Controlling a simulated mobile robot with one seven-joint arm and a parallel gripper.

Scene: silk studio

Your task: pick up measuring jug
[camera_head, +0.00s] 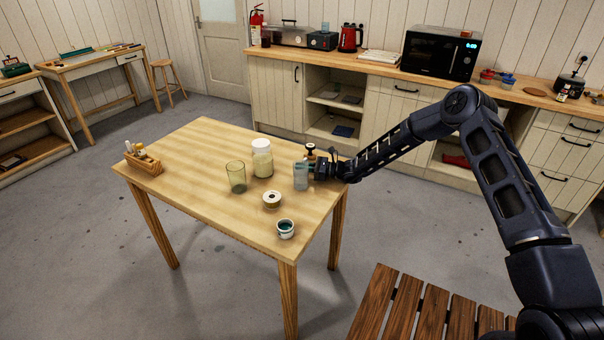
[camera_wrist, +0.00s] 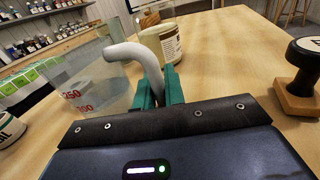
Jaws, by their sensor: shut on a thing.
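The measuring jug (camera_head: 300,178) is clear with a bluish tint and stands at the right part of the wooden table. My gripper (camera_head: 321,172) reaches in from the right. In the wrist view its green fingers (camera_wrist: 159,92) are shut on the handle. The jug looks upright in the head view. I cannot tell whether its base touches the table.
A stamp (camera_wrist: 302,75) stands close to my gripper. The table's left middle is clear.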

